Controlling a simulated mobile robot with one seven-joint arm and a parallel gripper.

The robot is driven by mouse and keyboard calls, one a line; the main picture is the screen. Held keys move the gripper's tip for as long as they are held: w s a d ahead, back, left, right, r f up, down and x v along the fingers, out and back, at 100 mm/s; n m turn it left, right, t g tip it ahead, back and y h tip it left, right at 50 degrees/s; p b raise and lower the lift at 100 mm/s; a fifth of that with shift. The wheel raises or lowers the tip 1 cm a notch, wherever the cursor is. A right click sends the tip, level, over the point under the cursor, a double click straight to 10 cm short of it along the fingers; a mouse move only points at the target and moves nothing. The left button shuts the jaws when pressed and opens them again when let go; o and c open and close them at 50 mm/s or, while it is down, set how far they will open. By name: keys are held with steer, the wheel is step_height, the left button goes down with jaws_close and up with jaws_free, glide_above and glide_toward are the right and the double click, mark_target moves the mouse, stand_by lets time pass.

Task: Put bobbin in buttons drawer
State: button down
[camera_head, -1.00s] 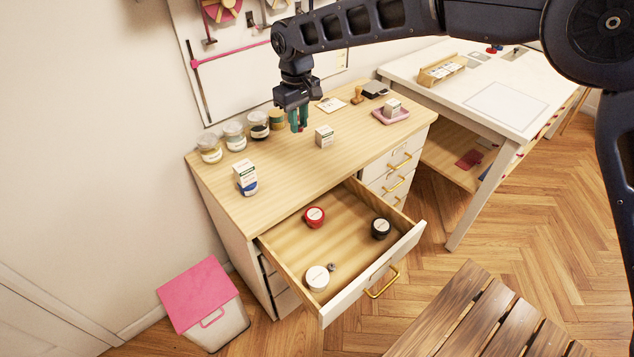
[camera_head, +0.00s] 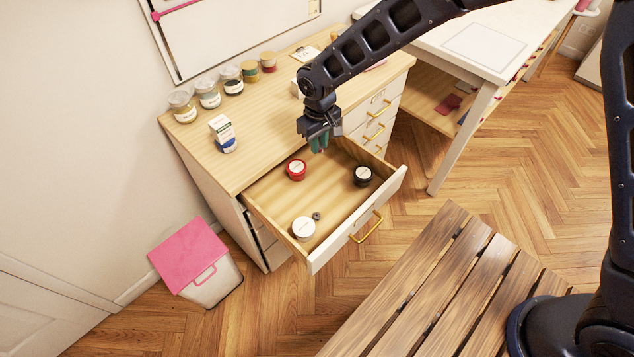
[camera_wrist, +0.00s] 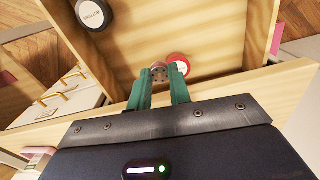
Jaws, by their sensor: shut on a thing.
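A small metal disc with holes, which looks like the bobbin (camera_wrist: 160,72), is held between the green fingertips of my gripper (camera_wrist: 158,84) in the wrist view. In the head view my gripper (camera_head: 318,143) points down above the back part of the open drawer (camera_head: 335,240), near the cabinet top's front edge. The bobbin cannot be made out there. The drawer holds a red-lidded jar (camera_head: 296,170), a black-lidded jar (camera_head: 362,176), a white-lidded jar (camera_head: 303,228) and a small grey round piece (camera_head: 316,216). The red jar (camera_wrist: 178,62) shows just beyond the bobbin in the wrist view.
Several jars (camera_head: 231,80) stand along the back of the cabinet top, with a white and blue box (camera_head: 222,132) at its left. A slatted wooden bench (camera_head: 440,290) stands in front. A pink-lidded bin (camera_head: 195,262) is at left. The drawer's middle floor is clear.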

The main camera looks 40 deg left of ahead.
mark_target(319, 185)
step_height(319, 185, down, 17)
steer(key=shift+f, duration=0.1)
stand_by(0.5)
steer(key=c, duration=1.3)
jaws_free()
step_height(319, 185, up, 12)
